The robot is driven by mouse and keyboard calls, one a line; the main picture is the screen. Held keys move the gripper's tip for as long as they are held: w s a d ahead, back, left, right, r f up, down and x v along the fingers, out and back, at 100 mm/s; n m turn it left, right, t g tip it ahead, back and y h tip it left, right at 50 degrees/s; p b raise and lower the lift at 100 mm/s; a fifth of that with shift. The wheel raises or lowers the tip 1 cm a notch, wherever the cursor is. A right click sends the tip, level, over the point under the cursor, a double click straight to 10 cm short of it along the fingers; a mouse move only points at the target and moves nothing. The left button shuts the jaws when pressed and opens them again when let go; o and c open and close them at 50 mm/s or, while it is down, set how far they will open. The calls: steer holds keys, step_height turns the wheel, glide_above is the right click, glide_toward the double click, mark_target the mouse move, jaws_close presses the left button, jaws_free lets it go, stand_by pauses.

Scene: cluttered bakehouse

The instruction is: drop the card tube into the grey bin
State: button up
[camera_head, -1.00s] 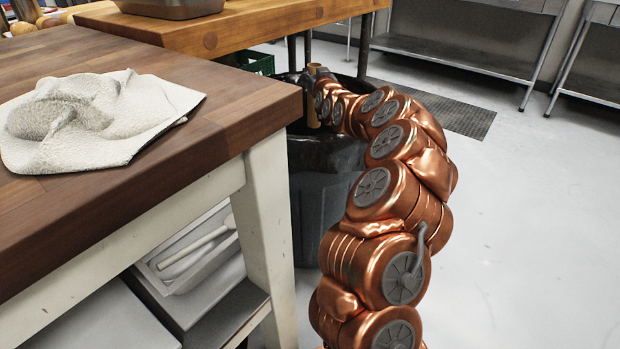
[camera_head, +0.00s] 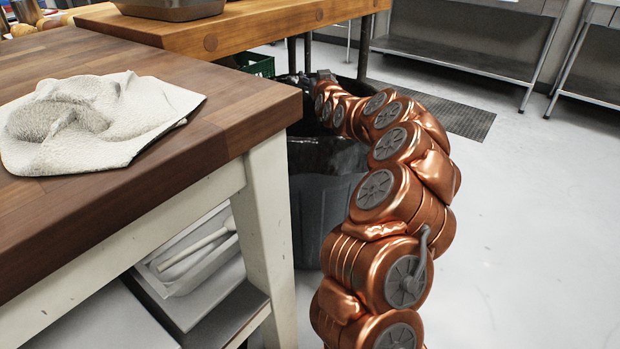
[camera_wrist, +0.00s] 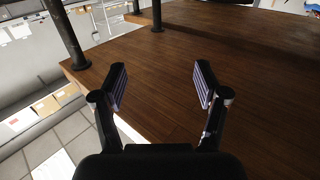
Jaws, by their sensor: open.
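The grey bin (camera_head: 318,205) stands on the floor beyond the near table's corner, with a dark liner over its rim. My copper arm reaches over the bin, and my gripper (camera_wrist: 162,86) is at its far end above the bin's mouth. In the wrist view the two fingers are spread wide with nothing between them. In the head view the gripper is small and mostly hidden by the arm. The card tube is not visible in either current view. The inside of the bin is too dark and covered to see.
The near wooden table (camera_head: 215,130) borders the bin on the left and carries a crumpled cloth (camera_head: 90,120). A second wooden bench (camera_head: 240,32) and a green crate (camera_head: 258,66) are behind. Open floor (camera_head: 530,210) lies to the right, with a dark floor mat (camera_head: 455,115).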

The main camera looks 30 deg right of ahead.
steer(key=v, duration=0.7)
stand_by(0.3)
steer(key=shift+a, duration=0.1)
stand_by(0.3)
